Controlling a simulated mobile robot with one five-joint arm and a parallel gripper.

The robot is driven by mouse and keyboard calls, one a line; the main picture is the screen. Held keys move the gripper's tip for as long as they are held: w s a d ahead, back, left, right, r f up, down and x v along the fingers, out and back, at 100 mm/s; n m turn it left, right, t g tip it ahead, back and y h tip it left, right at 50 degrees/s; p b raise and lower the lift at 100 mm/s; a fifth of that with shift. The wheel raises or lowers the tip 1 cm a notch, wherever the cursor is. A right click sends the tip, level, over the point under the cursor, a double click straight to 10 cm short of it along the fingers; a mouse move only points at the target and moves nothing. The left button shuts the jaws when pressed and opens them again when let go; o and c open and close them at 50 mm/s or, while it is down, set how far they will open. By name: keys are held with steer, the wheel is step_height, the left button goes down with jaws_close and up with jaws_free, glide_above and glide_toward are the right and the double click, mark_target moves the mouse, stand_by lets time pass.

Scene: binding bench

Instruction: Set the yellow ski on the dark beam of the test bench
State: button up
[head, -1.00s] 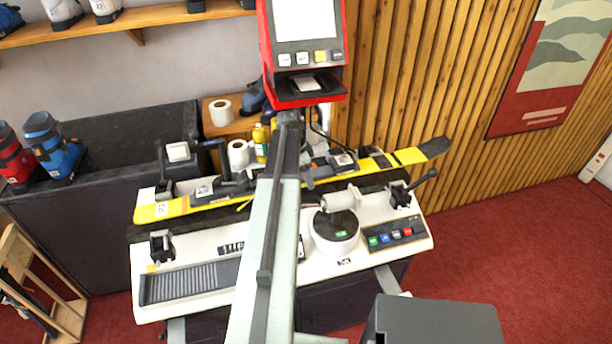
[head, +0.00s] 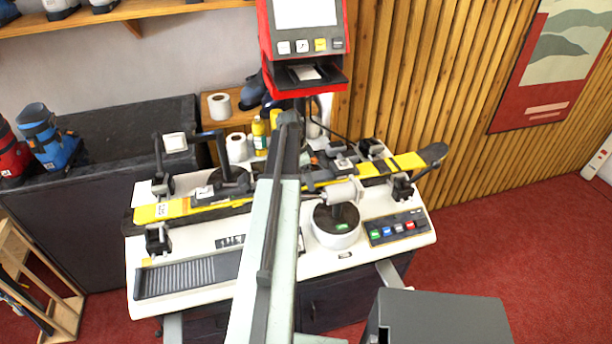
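The yellow ski (head: 404,163) spans the test bench (head: 195,305) lengthwise, its dark tip at the far right. Its left part lies over the dark beam (head: 131,229), which shows as a dark strip under and beside it. I cannot tell whether the ski touches the beam or hangs just above it. My arm crosses in front of the ski's middle and hides much of my gripper (head: 308,181). Dark gripper parts show at the ski just right of the arm. The fingertips are hidden, but the ski has shifted over the bench, so the gripper appears shut on it.
Clamps stand at the left (head: 158,238) and right (head: 402,186) of the bench, close to the ski. A white roller unit (head: 337,232) stands in front. A red-framed screen (head: 303,50) rises behind. Blue boots (head: 48,143) and paper rolls (head: 237,147) sit behind left.

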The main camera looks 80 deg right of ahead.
stand_by(0.3)
steer(key=p+v, duration=1.2)
steer(key=v, duration=0.1)
steer(key=shift+p, duration=0.35)
steer(key=shift+s, duration=0.1)
